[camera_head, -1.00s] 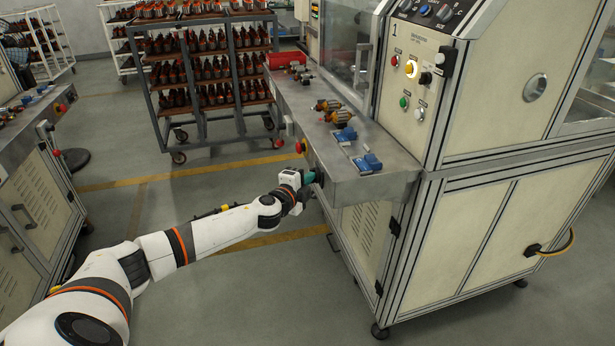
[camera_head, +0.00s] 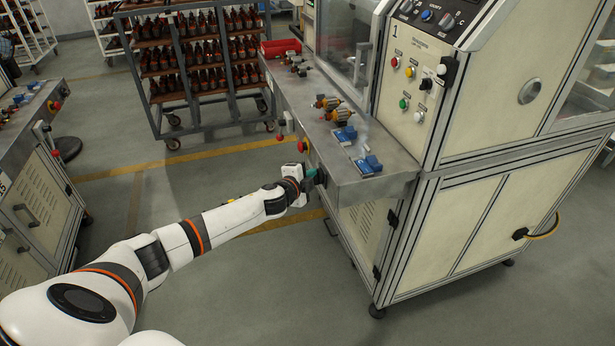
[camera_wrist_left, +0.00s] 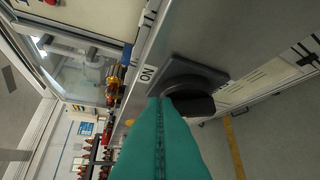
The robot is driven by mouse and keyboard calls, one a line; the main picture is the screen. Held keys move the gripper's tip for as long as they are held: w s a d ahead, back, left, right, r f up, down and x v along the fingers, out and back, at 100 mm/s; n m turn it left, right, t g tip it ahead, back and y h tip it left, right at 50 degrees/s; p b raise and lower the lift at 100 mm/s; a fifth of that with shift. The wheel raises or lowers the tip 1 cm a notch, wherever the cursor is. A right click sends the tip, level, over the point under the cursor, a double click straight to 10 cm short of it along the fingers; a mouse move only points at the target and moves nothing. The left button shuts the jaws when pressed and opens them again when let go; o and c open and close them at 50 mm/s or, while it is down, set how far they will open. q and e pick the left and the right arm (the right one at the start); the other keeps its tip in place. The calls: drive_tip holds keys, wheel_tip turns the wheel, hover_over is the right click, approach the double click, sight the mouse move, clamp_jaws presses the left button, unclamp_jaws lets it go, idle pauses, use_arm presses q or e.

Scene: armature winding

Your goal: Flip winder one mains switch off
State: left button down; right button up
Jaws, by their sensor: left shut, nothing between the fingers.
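Winder one (camera_head: 485,105) is the cream cabinet marked "1" on the right, with a grey metal bench on its left. In the left wrist view, its black rotary mains switch (camera_wrist_left: 203,76) sits on the bench's side face, beside an "ON" label (camera_wrist_left: 148,75). My left gripper (camera_head: 311,173) is at that face; its teal fingers (camera_wrist_left: 162,108) are shut with nothing between them. The fingertips are against or just in front of the switch's dark handle (camera_wrist_left: 192,104) and partly cover it; contact and exact handle angle are unclear. My right gripper is out of view.
A red emergency button (camera_head: 303,147) juts from the bench face near my gripper. Armatures (camera_head: 333,108) and blue blocks (camera_head: 345,134) lie on the bench. A rack of armatures (camera_head: 200,60) stands behind. Another bench (camera_head: 35,190) is at left; the floor between is clear.

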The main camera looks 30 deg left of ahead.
use_arm(q)
drive_tip(key=shift+w+a+r+p, duration=0.25)
drive_tip(key=shift+w+a+p, duration=0.1)
drive_tip(key=shift+w+a, duration=0.35)
drive_tip(key=shift+d, duration=0.1)
drive_tip(key=shift+r, duration=0.1)
idle(1.1)
